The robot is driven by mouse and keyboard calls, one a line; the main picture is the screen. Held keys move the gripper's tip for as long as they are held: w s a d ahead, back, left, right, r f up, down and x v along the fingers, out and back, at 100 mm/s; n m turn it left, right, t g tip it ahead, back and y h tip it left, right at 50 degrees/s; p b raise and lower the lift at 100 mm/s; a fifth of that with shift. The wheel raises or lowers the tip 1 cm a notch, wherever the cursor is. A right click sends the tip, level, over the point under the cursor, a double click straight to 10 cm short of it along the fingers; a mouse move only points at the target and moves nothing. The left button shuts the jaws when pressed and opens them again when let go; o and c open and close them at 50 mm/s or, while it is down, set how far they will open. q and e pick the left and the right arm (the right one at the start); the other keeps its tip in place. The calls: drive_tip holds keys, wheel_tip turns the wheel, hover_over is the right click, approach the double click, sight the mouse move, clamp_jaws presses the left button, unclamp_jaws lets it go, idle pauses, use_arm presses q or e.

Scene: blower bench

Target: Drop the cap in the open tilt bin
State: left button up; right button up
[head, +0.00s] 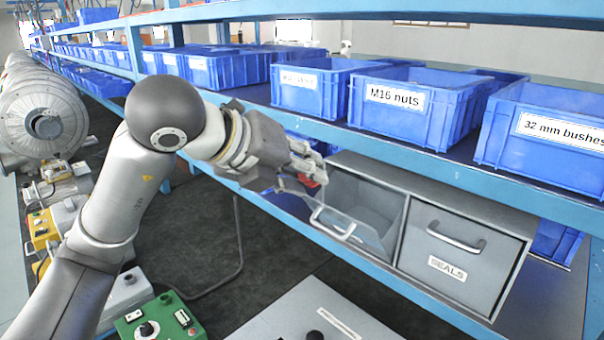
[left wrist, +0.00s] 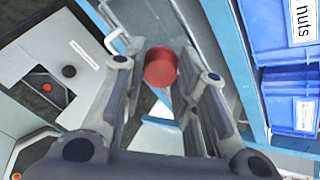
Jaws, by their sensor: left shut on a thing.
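The red cap (left wrist: 160,67) is held between the fingers of my left gripper (left wrist: 163,72) in the left wrist view. In the head view my left gripper (head: 308,168) is just left of the open tilt bin's top, and only a little red of the cap shows between its fingers. The open tilt bin (head: 366,205) is grey, tipped forward with a clear front and a handle, and its inside looks empty where it shows. My right gripper is not in view.
A closed grey bin labelled SEALS (head: 463,255) is right of the open one. Above, a blue shelf (head: 420,158) bears blue crates, one labelled M16 nuts (head: 400,108). A green control box (head: 160,318) and a grey panel (head: 312,315) are at the front.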

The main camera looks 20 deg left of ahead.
use_arm(q)
drive_tip(key=shift+w+d+f, duration=0.2)
drive_tip(key=shift+w, duration=0.1)
drive_tip(key=shift+w+r+b+x, duration=0.2)
drive_tip(key=shift+r+b+x, duration=0.15)
drive_tip(key=shift+x, duration=1.25)
drive_tip(key=shift+w+r+b+x, duration=0.3)
drive_tip(key=shift+b+x, duration=0.15)
drive_tip(key=shift+x, duration=1.2)
drive_tip(key=shift+w+r+b+x, duration=0.15)
drive_tip(key=shift+r+b+x, duration=0.2)
drive_tip(key=shift+x, duration=1.25)
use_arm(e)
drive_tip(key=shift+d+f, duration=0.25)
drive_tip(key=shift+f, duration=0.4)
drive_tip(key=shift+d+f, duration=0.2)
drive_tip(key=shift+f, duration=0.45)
use_arm(q)
drive_tip(key=shift+d, duration=0.2)
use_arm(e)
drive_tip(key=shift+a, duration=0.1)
use_arm(q)
drive_tip(key=o, duration=0.7)
drive_tip(key=shift+o, duration=0.2)
drive_tip(key=v, duration=1.2)
